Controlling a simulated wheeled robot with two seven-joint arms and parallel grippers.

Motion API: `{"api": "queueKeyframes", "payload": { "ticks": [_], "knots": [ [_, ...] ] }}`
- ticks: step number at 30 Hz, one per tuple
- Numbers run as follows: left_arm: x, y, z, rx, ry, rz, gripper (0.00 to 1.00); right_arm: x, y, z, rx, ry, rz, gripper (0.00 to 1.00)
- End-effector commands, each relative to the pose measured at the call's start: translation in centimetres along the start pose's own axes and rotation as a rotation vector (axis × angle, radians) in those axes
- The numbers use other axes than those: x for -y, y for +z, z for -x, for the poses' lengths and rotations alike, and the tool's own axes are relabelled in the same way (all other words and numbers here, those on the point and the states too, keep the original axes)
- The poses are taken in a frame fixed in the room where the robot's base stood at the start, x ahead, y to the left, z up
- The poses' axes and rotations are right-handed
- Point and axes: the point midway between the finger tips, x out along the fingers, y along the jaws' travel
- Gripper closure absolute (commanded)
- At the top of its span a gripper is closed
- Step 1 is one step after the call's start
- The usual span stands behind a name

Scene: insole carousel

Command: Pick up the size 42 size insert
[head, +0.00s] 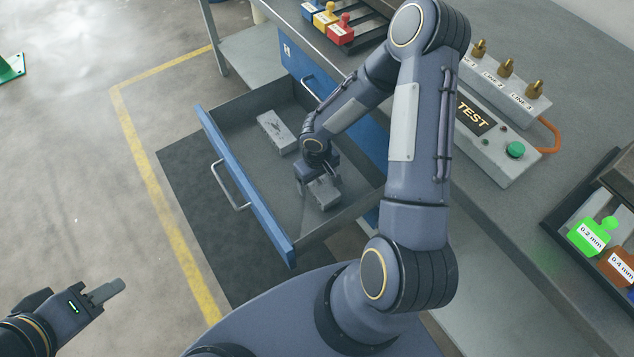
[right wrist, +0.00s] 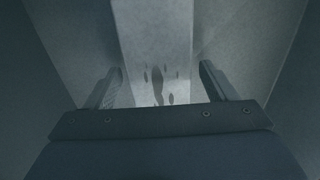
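An open drawer (head: 245,220) holds two grey block-shaped inserts. One insert (head: 277,132) lies toward the back of the drawer with a dark mark on top. The other insert (head: 325,194) lies under my right gripper (head: 318,187), which points down into the drawer. In the right wrist view this insert (right wrist: 155,40) shows dark marks on its top and lies between the two open fingers (right wrist: 162,85); I see no clear grip on it. No size number is readable on either insert. My left gripper (head: 108,291) is over the floor at lower left, apart from everything, its finger gap hidden.
A grey workbench on the right carries a TEST box (head: 485,130) with a green button and brass fittings. Coloured pieces (head: 340,30) stand at the back, and a tray with labelled gauges (head: 590,235) is at far right. The drawer walls surround my right gripper.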

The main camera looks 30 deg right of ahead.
Motion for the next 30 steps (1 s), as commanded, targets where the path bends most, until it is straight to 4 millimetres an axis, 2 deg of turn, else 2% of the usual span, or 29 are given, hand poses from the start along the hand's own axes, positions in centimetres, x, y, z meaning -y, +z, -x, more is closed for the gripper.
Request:
{"api": "queueKeyframes", "payload": {
  "ticks": [2, 17, 26, 30],
  "knots": [
    [0.0, 0.0, 0.0, 0.0, 0.0, 0.0, 0.64, 0.0, 0.0, 0.0, 0.0, 0.0, 0.0, 0.33],
    [0.0, 0.0, 0.0, 0.0, 0.0, 0.0, 0.64, 0.0, 0.0, 0.0, 0.001, 0.0, 0.001, 0.98],
    [0.0, 0.0, 0.1, 0.0, 0.0, 0.0, 0.64, 0.0, -0.1, 0.3, -0.002, 0.0, 0.001, 0.98],
    [-0.1, -0.1, 0.3, 0.0, 0.0, 0.0, 0.64, 0.0, -0.1, 1.2, -0.003, 0.0, 0.001, 0.98]
  ]
}}
